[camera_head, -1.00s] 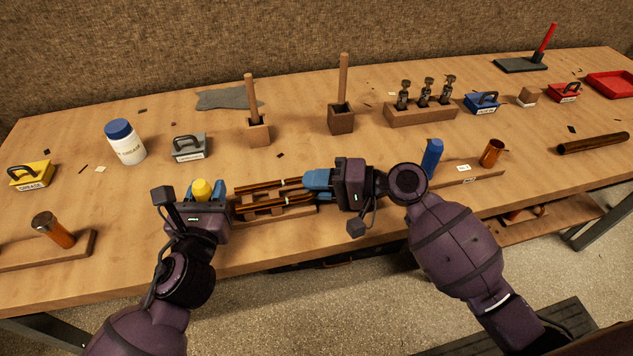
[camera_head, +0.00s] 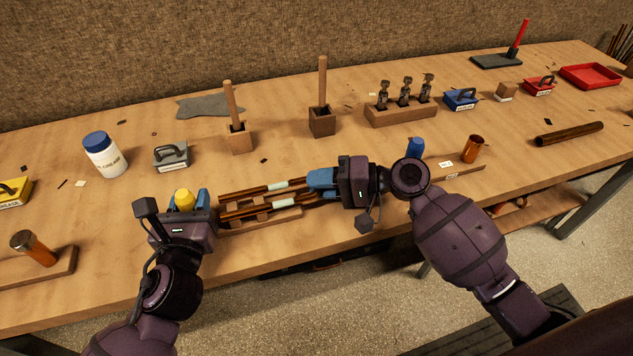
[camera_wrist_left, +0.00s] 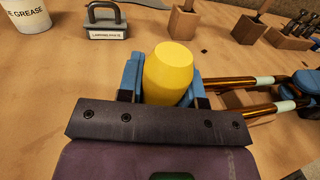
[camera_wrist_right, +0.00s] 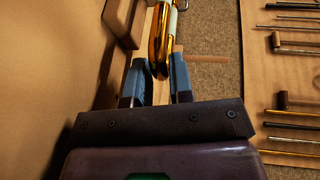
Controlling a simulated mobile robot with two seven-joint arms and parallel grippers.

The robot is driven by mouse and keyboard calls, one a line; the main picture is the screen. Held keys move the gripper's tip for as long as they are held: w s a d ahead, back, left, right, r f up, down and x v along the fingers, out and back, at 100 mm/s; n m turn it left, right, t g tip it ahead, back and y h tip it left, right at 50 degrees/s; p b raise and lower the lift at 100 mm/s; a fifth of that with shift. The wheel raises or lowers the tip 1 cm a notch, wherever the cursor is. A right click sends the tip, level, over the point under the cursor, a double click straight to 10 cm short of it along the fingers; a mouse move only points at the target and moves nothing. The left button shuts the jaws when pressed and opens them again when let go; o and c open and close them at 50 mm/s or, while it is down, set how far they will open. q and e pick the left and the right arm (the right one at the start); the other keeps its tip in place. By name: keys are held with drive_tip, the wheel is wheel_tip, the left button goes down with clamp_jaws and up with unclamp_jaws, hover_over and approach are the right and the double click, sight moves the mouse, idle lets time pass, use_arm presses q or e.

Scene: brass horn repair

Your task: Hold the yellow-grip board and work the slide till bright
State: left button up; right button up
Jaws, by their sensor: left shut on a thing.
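The yellow grip (camera_head: 184,199) stands upright at the left end of the board (camera_head: 285,216), which carries the brass slide (camera_head: 245,194) on small wooden blocks. My left gripper (camera_head: 190,203) is shut on the yellow grip; the left wrist view shows the yellow grip (camera_wrist_left: 170,75) between blue fingers. My right gripper (camera_head: 322,182) is around the slide's right end. Pale bright bands (camera_head: 286,184) show on both tubes left of the right gripper.
A grey labelled block (camera_head: 172,157) and a white grease jar (camera_head: 104,155) stand behind on the left. Wooden holders (camera_head: 322,120) stand further back. A blue cylinder (camera_head: 415,148) and copper cup (camera_head: 472,148) lie beyond my right wrist. The front edge is close.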

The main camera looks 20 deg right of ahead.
idle(0.3)
drive_tip(key=v, duration=1.2)
drive_tip(key=shift+o, duration=1.4)
drive_tip(key=shift+a, duration=0.1)
drive_tip(key=shift+s+a+f, duration=0.1)
drive_tip(key=shift+a, duration=0.3)
drive_tip(key=x, duration=1.2)
drive_tip(key=shift+c, duration=0.2)
drive_tip(key=shift+d, duration=0.1)
clamp_jaws()
